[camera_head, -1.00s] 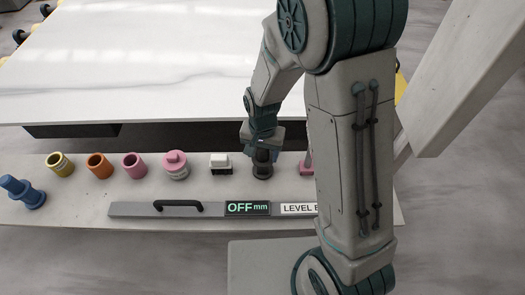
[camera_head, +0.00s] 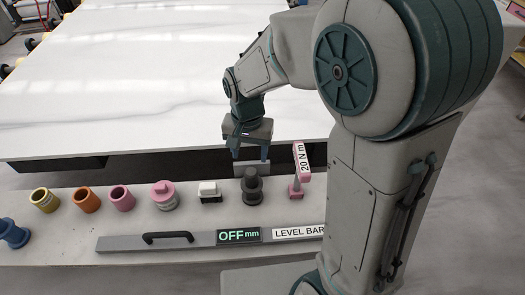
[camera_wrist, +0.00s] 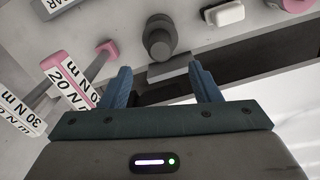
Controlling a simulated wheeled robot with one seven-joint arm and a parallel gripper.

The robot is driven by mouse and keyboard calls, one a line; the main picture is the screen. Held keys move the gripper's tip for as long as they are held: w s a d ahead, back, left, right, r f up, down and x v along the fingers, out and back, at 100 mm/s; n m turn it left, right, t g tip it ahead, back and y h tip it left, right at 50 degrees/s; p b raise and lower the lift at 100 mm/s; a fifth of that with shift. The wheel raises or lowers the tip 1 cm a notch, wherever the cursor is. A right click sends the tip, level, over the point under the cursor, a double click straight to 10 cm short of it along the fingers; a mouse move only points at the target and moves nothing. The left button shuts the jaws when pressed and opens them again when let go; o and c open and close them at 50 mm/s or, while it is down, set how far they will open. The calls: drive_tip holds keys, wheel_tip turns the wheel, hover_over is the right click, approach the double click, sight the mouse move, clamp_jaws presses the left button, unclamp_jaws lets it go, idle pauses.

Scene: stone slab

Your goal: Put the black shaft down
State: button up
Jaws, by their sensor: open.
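The black shaft (camera_head: 252,187) stands upright on the pale bench ledge (camera_head: 75,252), between a white-topped block and a pink-handled tool. In the wrist view the black shaft (camera_wrist: 159,40) shows just beyond the fingertips, apart from them. My gripper (camera_head: 250,160) is open and empty, behind and above the shaft on the slab side.
Left of the shaft stand a white-topped block (camera_head: 209,192), a pink capped cylinder (camera_head: 163,195) and several coloured sleeves. The pink torque tool (camera_head: 298,180) is close on the right. A level bar (camera_head: 205,238) lies in front. The white slab (camera_head: 130,100) lies behind a dark gap.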

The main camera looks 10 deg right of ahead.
drive_tip(key=s+d+r+n+t, duration=0.3)
drive_tip(key=s+d+r, duration=0.5)
drive_tip(key=s+d, duration=0.4)
drive_tip(key=shift+s+d+r, duration=0.2)
drive_tip(key=shift+d+r, duration=0.05)
drive_tip(key=shift+d, duration=0.05)
idle(0.8)
